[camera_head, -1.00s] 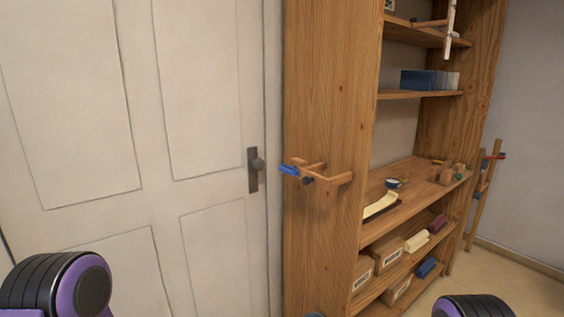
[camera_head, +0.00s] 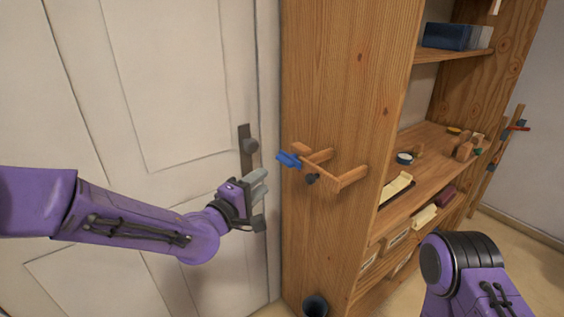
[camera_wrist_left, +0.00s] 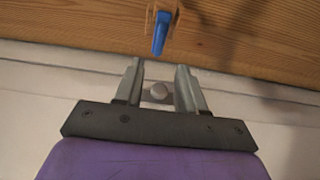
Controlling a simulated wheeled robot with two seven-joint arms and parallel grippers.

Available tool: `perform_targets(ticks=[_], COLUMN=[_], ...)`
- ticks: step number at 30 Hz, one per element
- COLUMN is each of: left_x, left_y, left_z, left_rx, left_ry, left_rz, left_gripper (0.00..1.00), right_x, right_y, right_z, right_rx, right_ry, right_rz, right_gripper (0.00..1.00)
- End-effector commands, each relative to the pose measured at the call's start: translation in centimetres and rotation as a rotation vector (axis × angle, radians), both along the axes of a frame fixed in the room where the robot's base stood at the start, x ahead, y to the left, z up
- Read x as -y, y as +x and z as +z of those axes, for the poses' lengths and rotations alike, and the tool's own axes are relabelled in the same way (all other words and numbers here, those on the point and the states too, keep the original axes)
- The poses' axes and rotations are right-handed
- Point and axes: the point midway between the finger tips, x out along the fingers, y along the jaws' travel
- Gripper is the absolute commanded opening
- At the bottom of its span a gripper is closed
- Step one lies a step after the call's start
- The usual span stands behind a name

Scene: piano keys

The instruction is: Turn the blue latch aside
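The blue latch (camera_head: 288,159) sits at the left end of a wooden peg rack (camera_head: 335,173) on the side panel of the wooden shelf. In the left wrist view the blue latch (camera_wrist_left: 160,33) lies ahead of the fingers, against the wood. My left gripper (camera_head: 262,199) is below and left of the latch, apart from it. Its two fingers (camera_wrist_left: 160,85) are spread with nothing held between them. My right gripper is outside the views; only part of that purple arm shows at the lower right.
A white door with a dark handle (camera_head: 248,146) stands left of the shelf, behind my left gripper. The wooden shelf (camera_head: 345,80) holds boxes and small items at the right. A dark cup-like object (camera_head: 315,305) is at the bottom.

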Motion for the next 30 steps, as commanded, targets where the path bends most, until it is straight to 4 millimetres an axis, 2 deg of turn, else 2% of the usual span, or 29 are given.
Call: perform_targets(ticks=[13, 18, 25, 26, 27, 29, 30], left_x=[4.7, 5.4, 5.5, 5.5, 5.5, 5.5, 5.5], left_y=[7.5, 8.7, 8.8, 8.8, 8.8, 8.8, 8.8], left_z=[0.1, 0.0, -0.1, -0.1, -0.1, -0.1, -0.1], left_rx=[-0.002, -0.002, -0.002, -0.002, -0.002, -0.002, -0.002], left_ry=[0.001, 0.000, 0.000, 0.000, 0.000, 0.000, 0.000], left_rz=[0.000, 0.000, 0.000, 0.000, -0.001, -0.001, -0.001], left_gripper=[0.39, 0.39, 0.39, 0.36, 0.23, 0.04, 0.00], right_x=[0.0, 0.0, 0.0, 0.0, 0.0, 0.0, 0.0], right_y=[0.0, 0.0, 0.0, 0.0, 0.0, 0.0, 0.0], right_z=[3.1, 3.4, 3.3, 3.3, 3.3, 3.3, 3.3], right_rx=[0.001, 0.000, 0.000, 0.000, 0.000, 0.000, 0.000], right_ry=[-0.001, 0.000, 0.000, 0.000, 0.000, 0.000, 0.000], right_rz=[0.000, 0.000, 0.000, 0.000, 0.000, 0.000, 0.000], right_gripper=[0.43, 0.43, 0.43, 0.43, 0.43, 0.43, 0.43])
